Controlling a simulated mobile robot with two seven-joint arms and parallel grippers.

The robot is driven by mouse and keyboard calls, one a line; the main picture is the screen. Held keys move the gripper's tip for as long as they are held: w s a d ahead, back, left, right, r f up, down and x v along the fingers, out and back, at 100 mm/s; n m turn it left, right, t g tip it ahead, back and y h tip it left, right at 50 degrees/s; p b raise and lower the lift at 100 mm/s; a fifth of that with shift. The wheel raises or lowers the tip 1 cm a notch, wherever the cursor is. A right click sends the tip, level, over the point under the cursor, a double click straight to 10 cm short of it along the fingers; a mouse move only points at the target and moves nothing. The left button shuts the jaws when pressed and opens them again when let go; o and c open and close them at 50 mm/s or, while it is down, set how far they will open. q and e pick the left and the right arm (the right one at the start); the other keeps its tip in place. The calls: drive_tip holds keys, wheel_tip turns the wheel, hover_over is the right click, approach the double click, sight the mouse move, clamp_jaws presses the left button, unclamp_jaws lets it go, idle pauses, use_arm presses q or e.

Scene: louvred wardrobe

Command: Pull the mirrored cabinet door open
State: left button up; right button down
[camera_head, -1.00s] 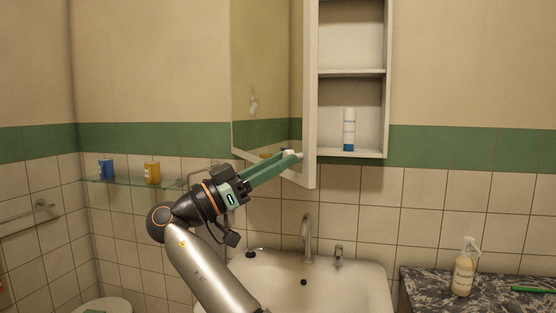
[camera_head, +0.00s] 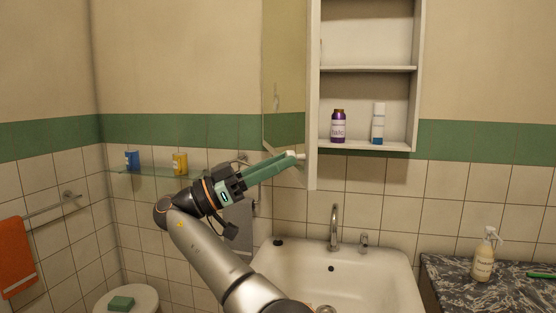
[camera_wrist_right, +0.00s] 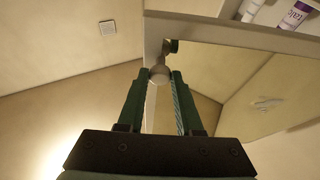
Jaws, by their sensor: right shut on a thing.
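The mirrored cabinet door (camera_head: 285,85) stands swung out from the white wall cabinet (camera_head: 415,80) in the head view, with its mirror face to the left. Its pale edge also shows in the right wrist view (camera_wrist_right: 152,105). My right gripper (camera_head: 298,158) is shut on the round knob near the door's lower edge. In the right wrist view the green fingers of the gripper (camera_wrist_right: 158,82) sit either side of the pale knob (camera_wrist_right: 160,73). The open cabinet shows shelves with a purple bottle (camera_head: 338,127) and a white-and-blue container (camera_head: 378,122). My left gripper is not in view.
A sink (camera_head: 345,270) with a tap (camera_head: 335,225) lies below the cabinet. A glass shelf (camera_head: 150,172) holds a blue cup (camera_head: 132,160) and a yellow one (camera_head: 180,163). A soap bottle (camera_head: 483,262) stands on the dark counter (camera_head: 460,285) at right.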

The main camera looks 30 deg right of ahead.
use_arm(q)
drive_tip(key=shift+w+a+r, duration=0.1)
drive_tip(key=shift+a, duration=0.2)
use_arm(e)
drive_tip(key=shift+w+a, duration=0.1)
drive_tip(key=shift+a, duration=0.2)
drive_tip(key=c, duration=0.6)
unclamp_jaws()
